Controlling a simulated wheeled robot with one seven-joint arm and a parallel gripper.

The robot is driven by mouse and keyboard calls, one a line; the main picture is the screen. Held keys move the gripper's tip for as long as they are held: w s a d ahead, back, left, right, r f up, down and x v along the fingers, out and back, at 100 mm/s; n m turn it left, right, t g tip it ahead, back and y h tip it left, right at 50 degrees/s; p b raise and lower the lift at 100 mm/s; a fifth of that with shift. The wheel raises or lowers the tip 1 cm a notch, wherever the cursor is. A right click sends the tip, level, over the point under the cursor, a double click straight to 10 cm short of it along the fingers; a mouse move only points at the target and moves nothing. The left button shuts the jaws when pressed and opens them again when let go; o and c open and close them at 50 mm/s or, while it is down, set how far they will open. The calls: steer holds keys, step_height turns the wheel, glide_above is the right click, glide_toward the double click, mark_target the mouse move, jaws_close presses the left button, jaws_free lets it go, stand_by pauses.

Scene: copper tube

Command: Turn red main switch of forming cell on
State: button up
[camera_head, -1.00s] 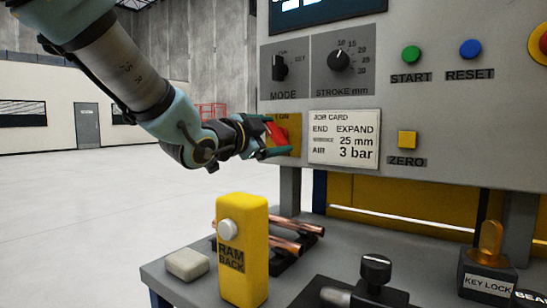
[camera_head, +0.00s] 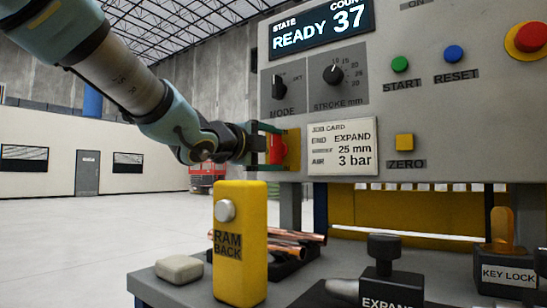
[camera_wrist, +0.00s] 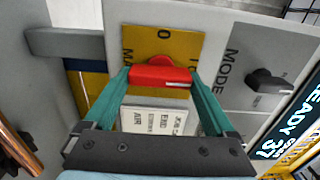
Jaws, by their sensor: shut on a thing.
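The red main switch (camera_head: 275,150) sits on a yellow plate (camera_head: 293,150) at the left end of the grey panel. In the wrist view, its red handle (camera_wrist: 160,77) lies across the picture between the two teal fingers, and a "0" shows on the plate (camera_wrist: 190,45) above it. My gripper (camera_wrist: 159,84) is shut on the handle, one finger at each end. In the head view, my gripper (camera_head: 272,147) reaches the switch from the left, and its fingers partly hide the plate. The display (camera_head: 318,32) reads READY 37.
A job card (camera_head: 343,147) is right beside the switch. The MODE knob (camera_head: 279,87) and STROKE knob (camera_head: 333,74) are above. Below, the bench carries a yellow RAM BACK post (camera_head: 240,260), copper tubes (camera_head: 290,236) and a black EXPAND unit (camera_head: 385,285). The floor at left is clear.

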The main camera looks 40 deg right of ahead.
stand_by(0.5)
steer(key=o, duration=1.1)
steer(key=shift+c, duration=0.2)
steer(key=v, duration=1.1)
steer(key=shift+p, duration=0.45)
steer(key=shift+d, duration=0.1)
